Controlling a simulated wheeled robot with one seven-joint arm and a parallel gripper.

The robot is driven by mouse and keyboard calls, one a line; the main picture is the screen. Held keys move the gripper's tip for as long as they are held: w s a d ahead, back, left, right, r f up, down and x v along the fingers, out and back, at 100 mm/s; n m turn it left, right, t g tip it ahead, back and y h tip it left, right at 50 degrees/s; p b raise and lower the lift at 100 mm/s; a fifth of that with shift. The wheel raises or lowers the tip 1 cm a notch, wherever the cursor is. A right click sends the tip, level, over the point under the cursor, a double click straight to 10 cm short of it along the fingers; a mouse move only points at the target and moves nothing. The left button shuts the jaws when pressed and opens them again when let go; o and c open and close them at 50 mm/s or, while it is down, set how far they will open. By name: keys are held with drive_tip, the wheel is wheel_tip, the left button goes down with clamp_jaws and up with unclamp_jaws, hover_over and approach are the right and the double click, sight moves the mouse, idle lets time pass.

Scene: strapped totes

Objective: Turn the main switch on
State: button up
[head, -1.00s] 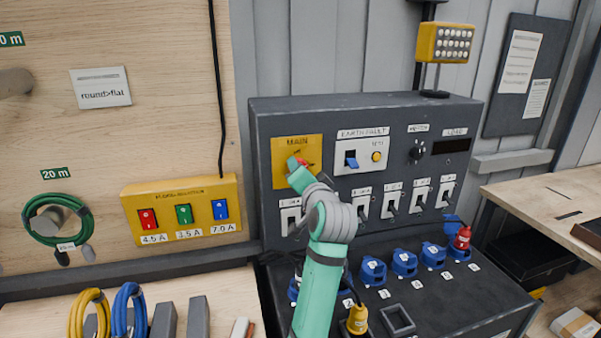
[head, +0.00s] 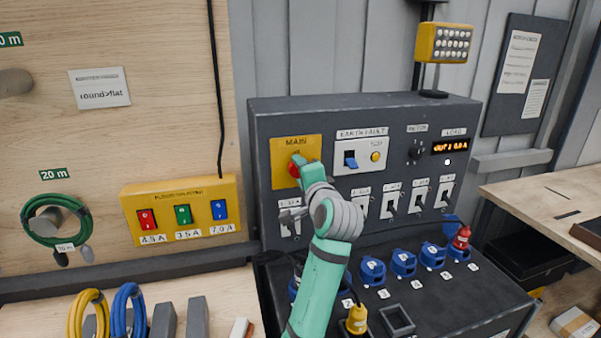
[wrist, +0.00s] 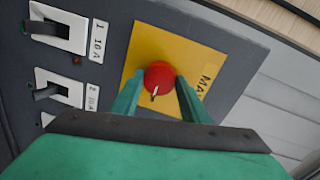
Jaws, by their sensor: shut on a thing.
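The main switch is a red round knob (wrist: 160,77) with a white pointer mark, on a yellow plate (head: 282,168) labelled MAIN. It also shows in the head view (head: 294,168), partly hidden by my gripper. My gripper (wrist: 158,92) is shut on the red knob, one green finger on each side of it. In the head view my gripper (head: 299,165) reaches the plate from below right. The LOAD display (head: 451,146) on the same panel is lit with orange characters.
Right of the main plate are the earth fault unit (head: 361,158) with a blue lever and the meter knob (head: 416,151). A row of breaker switches (head: 391,202) runs below. Blue sockets (head: 404,263) stand out on the lower ledge. A yellow box (head: 183,211) hangs at left.

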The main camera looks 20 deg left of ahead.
drive_tip(key=shift+f, duration=0.1)
drive_tip(key=o, duration=1.1)
drive_tip(key=shift+c, duration=0.2)
drive_tip(key=shift+d, duration=0.1)
drive_tip(key=v, duration=1)
drive_tip(key=shift+s, duration=0.35)
drive_tip(key=shift+d, duration=0.15)
